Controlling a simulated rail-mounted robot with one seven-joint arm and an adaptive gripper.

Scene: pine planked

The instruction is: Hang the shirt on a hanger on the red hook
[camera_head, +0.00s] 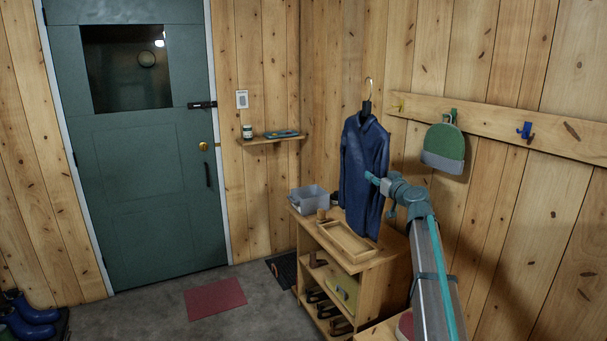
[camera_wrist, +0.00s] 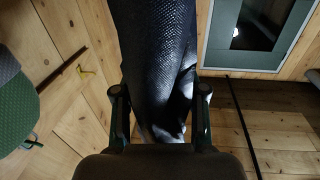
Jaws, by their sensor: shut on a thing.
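The dark blue shirt (camera_head: 362,150) hangs upright on a hanger with a gold hook (camera_head: 369,87), in front of the wall corner and over the shelf unit. My gripper (camera_head: 371,178) is at the shirt's right side in the head view. In the wrist view dark cloth (camera_wrist: 155,50) fills the gap between the two fingers of my gripper (camera_wrist: 160,95). The hanger's gold hook appears free in the air, left of the hook rail. On the rail I see a yellow hook (camera_head: 400,106), a green hook (camera_head: 453,114) and a blue hook (camera_head: 525,130). No red hook shows.
A green and grey cap-like thing (camera_head: 444,148) hangs on the green hook. Below the shirt, the shelf unit (camera_head: 380,256) carries a wooden tray (camera_head: 346,242) and a grey bin (camera_head: 308,198). A small wall shelf (camera_head: 262,140) is left of the shirt, beside the green door (camera_head: 140,175).

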